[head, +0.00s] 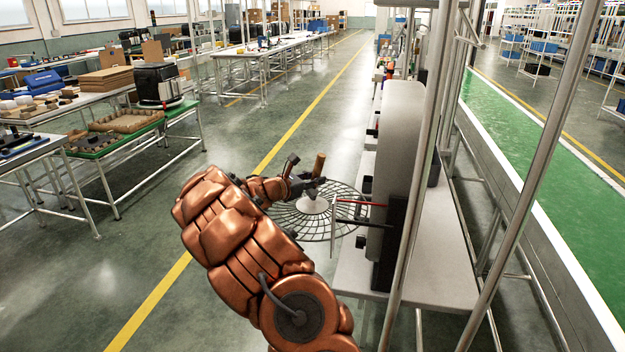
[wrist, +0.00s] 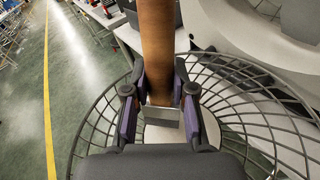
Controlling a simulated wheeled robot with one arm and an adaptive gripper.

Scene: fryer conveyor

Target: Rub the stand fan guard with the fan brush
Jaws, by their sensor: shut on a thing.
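The stand fan guard (head: 283,222) is a round grey wire grid with a pale centre, lying roughly flat beside the workbench. In the wrist view its wires (wrist: 245,92) spread out on both sides below my gripper. My gripper (head: 308,186) is over the guard, near its pale centre. In the wrist view my gripper (wrist: 160,100) is shut on the fan brush (wrist: 158,45), whose brown wooden handle points up and away.
A workbench (head: 445,270) with a tall grey panel (head: 400,115) and metal posts (head: 425,170) stands close on the right. A green conveyor (head: 530,140) runs beyond it. Tables with trays (head: 130,122) stand at the left. The floor between is clear.

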